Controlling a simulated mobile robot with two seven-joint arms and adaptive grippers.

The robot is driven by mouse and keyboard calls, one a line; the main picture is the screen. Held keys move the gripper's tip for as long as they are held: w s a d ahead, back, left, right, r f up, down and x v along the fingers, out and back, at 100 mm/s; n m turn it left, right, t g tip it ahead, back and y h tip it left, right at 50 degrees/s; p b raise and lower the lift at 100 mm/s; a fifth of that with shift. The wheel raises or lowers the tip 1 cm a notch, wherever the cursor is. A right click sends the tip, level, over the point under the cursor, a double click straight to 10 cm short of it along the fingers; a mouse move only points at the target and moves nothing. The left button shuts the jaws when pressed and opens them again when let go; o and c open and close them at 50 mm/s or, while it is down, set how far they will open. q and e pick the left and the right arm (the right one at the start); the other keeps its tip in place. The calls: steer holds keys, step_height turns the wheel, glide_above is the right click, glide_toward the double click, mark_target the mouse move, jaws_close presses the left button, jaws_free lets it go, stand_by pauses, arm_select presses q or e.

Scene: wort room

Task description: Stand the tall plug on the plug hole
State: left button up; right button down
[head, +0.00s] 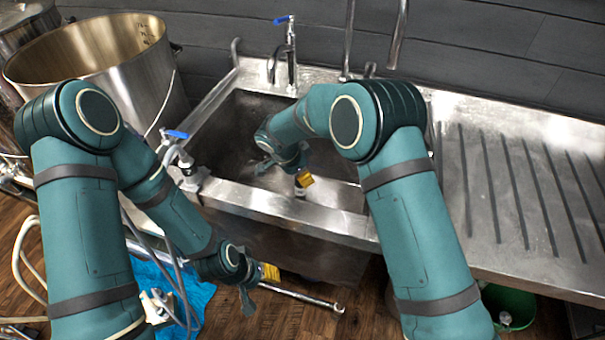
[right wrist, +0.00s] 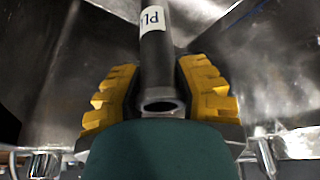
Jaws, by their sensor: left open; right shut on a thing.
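The tall plug (right wrist: 155,62) is a dark grey tube with a white lettered label. In the right wrist view its open end faces the camera and its other end runs out of the top of the frame. My right gripper (right wrist: 163,95) is shut on it, one yellow finger pad on each side. In the head view my right gripper (head: 292,172) is inside the sink basin (head: 225,150), with a small part of the plug (head: 300,191) showing beside the pad. The plug hole cannot be made out. My left gripper (head: 256,285) is open and empty, low in front of the sink.
A large steel pot (head: 150,75) stands left of the sink. Blue-handled taps (head: 285,45) are at the sink's back and front left (head: 185,150). A ribbed drainboard (head: 500,185) lies right. Hoses, a blue cloth (head: 190,290) and a metal rod (head: 310,299) are low at the front.

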steer(key=shift+f, duration=0.15)
stand_by(0.8)
steer(key=c, duration=0.7)
jaws_free()
steer(key=shift+o, duration=0.2)
steer(key=shift+f, duration=0.1)
